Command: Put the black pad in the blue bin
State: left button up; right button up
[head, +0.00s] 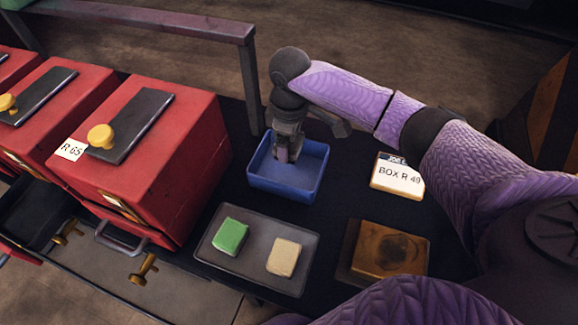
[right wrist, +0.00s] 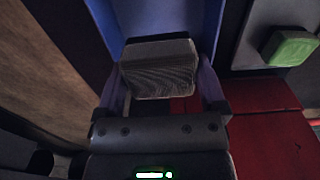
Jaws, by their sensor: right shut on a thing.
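The blue bin (head: 262,187) stands near the middle of the head view, open at the top. My right gripper (head: 284,157) points down over the bin, its fingers within the rim's outline. In the right wrist view my right gripper (right wrist: 160,80) is shut on the black pad (right wrist: 160,70), a dark grey block with a ridged face. The bin's blue wall (right wrist: 100,25) lies beyond the pad there. I cannot tell whether the pad touches the bin floor. In the head view the gripper mostly hides the pad. My left gripper is out of view.
A grey tray (head: 252,262) holds a green block (head: 230,236) and a cream block (head: 284,257). A brown block (head: 390,250) and a "BOX R 49" card block (head: 397,178) are at the right. Red boxes (head: 180,160) stand left; a grey rail (head: 150,22) runs behind.

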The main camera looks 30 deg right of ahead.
aim_at(289, 172)
pick_arm(q)
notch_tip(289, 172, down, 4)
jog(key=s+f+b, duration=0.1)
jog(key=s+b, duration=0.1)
jog(key=b, duration=0.2)
pick_arm(e)
notch_tip(289, 172, down, 8)
jog(key=shift+r, duration=0.1)
jog(key=shift+r+p, duration=0.2)
jog(key=shift+p, duration=0.15)
jog(key=shift+f, duration=0.15)
jog(key=o, duration=1.2)
jog(key=shift+c, duration=0.2)
pick_arm(q)
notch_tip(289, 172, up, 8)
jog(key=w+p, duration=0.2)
jog(key=p, duration=0.5)
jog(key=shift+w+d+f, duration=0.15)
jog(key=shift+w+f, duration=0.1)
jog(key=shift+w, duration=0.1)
pick_arm(e)
notch_tip(289, 172, up, 12)
jog(key=shift+r, duration=0.2)
